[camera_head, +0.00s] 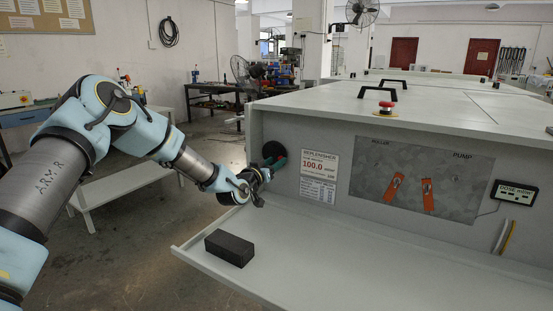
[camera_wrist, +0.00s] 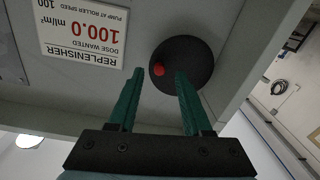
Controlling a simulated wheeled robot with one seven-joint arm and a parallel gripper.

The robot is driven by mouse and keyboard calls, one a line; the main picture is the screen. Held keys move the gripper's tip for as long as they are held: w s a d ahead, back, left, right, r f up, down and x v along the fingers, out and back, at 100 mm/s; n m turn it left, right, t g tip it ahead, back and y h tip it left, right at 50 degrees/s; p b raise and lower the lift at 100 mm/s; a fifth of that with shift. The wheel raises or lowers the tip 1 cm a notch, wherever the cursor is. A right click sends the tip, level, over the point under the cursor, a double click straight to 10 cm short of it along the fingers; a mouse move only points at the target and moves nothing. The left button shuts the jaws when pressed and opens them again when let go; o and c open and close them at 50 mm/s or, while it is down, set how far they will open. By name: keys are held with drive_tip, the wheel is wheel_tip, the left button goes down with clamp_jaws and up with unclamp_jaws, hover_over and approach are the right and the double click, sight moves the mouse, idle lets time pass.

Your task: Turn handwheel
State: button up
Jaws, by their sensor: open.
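The handwheel (camera_head: 273,149) is a round black disc at the left end of the machine's recessed front panel. It also shows in the wrist view (camera_wrist: 197,56), upper middle, with a red knob (camera_wrist: 158,70) near its left edge. My gripper (camera_head: 279,164) is at the wheel, its green fingers pointing at the panel and partly covering the disc in the head view. In the wrist view my gripper (camera_wrist: 158,78) is open, and the red knob appears between its fingertips. I cannot tell whether a finger touches the knob or how deep the fingers reach.
A replenisher label (camera_head: 319,177) reading 100.0 is right of the wheel. Further right are a roller and pump plate (camera_head: 455,185) with two orange switches, and a dose meter (camera_head: 514,193). A black block (camera_head: 229,248) lies on the fold-down shelf (camera_head: 330,245) below my gripper. A red button (camera_head: 386,108) is on top.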

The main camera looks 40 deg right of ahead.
drive_tip(key=shift+x, duration=0.9)
drive_tip(key=shift+c, duration=0.2)
clamp_jaws()
